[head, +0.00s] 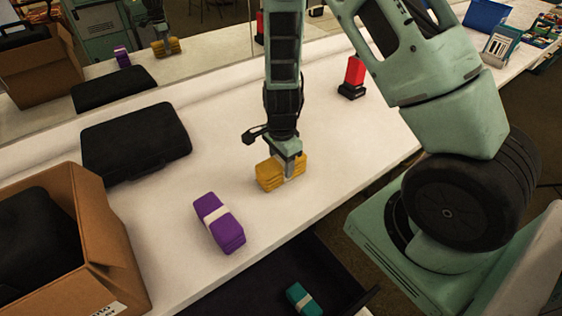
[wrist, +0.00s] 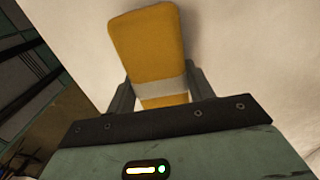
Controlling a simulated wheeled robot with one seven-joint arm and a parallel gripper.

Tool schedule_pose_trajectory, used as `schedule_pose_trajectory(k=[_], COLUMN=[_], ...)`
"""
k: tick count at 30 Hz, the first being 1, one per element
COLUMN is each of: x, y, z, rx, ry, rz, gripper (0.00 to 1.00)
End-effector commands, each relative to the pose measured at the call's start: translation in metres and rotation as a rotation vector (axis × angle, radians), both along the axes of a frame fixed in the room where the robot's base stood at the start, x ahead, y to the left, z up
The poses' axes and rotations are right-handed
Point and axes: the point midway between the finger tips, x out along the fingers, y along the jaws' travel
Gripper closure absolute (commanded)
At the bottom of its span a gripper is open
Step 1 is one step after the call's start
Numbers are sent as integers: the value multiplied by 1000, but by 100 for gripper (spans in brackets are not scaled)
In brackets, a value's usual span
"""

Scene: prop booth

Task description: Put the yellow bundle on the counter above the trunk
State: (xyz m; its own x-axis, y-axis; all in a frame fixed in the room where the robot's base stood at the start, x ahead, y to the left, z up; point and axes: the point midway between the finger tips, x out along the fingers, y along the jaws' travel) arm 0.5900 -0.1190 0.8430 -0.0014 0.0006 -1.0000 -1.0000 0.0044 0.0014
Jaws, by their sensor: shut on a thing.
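The yellow bundle (head: 267,178) has a pale band and is between the fingers of my gripper (head: 288,168), which is shut on it across the band. It is at or just above the white counter (head: 180,270); I cannot tell whether it touches. In the wrist view the yellow bundle (wrist: 146,45) fills the space between the gripper fingers (wrist: 160,92) and sticks out beyond them. A dark open compartment (head: 255,285), which may be the trunk, lies below the counter's front edge, with a teal bundle (head: 303,300) in it.
A purple bundle (head: 219,222) lies left of the yellow one. A black case (head: 135,138) and a cardboard box (head: 110,255) stand at the left. A red object on a black base (head: 354,76) stands behind to the right. A mirror runs along the back.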

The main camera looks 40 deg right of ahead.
Motion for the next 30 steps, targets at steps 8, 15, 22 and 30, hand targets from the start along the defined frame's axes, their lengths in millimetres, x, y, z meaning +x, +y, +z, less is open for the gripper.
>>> schedule_pose_trajectory(k=[8,15,22,30], x=[1,0,1,2], y=[0,0,0,1], z=[-1,-2,1,42], rx=[0,0,0,-2], ry=[-2,-2,-2,-7], rz=[1,1,1,4], gripper=[76,26,26,26])
